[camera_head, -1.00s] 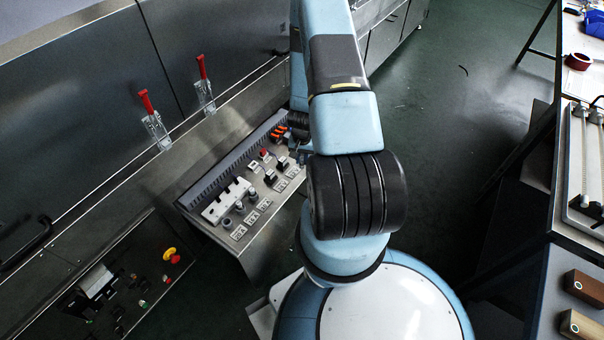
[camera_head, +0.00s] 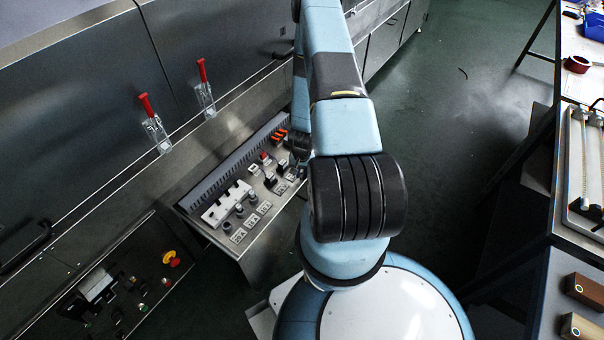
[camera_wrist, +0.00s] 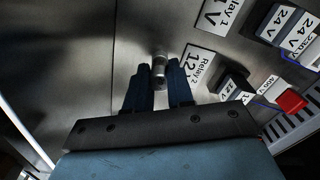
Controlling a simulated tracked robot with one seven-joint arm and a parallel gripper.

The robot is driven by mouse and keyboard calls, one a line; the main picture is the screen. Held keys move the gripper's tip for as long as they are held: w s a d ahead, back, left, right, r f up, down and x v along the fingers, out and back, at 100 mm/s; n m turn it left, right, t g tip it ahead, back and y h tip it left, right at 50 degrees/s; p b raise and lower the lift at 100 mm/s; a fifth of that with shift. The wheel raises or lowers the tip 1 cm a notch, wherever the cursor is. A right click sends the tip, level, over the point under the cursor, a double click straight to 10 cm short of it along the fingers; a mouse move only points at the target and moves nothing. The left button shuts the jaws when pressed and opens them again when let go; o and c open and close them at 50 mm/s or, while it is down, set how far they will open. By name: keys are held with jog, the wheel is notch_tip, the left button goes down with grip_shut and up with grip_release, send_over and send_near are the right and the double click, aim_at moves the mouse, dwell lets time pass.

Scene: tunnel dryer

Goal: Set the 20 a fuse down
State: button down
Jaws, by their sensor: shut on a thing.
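The 20 A fuse (camera_wrist: 159,70) looks like a small shiny metal cylinder in the wrist view. My gripper (camera_wrist: 160,83) is shut on it, with one dark finger on each side and the fuse's end reaching past the fingertips. The fuse is over a bare part of the metal panel (camera_wrist: 110,50), left of the "Relay 2" label (camera_wrist: 200,70). I cannot tell whether it touches the panel. In the head view my gripper (camera_head: 298,153) is small and partly hidden by my arm, at the panel's right end; the fuse cannot be made out there.
Labelled relays (camera_wrist: 285,28) and a red block (camera_wrist: 291,101) stand to the right in the wrist view. In the head view the sloped panel carries a white fuse-holder strip (camera_head: 226,203) and several labels.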

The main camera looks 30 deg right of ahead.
aim_at(302, 173)
jog(key=c, duration=1)
grip_release()
jog(key=shift+f, duration=0.1)
notch_tip(302, 173, up, 12)
jog(key=shift+r, duration=0.15)
